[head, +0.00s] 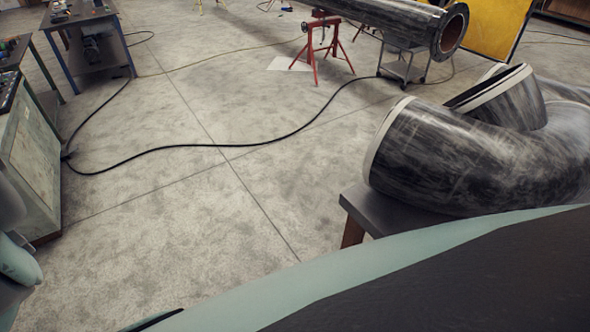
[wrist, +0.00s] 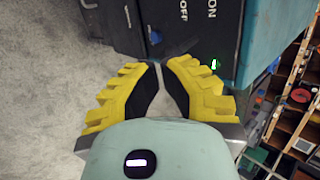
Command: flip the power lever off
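A dark panel (wrist: 200,48) on a teal-edged box fills the upper middle of the wrist view, with white ON and OFF lettering that reads sideways. A small blue piece (wrist: 155,38), which looks like the lever, stands at the panel's left edge beside the OFF lettering. My gripper (wrist: 161,66) has yellow ridged fingers with black pads. Its tips come together just below the blue piece in the picture, with only a narrow empty gap between the pads. I cannot tell whether the tips touch the panel or lever. The head view shows neither the panel nor the gripper clearly.
In the head view, large pipe elbows (head: 440,155) lie on a bench at right. A flanged pipe (head: 390,20) rests on a red stand (head: 321,45) at the back. A black cable (head: 215,145) crosses the open floor. Shelves (wrist: 290,100) stand at right in the wrist view.

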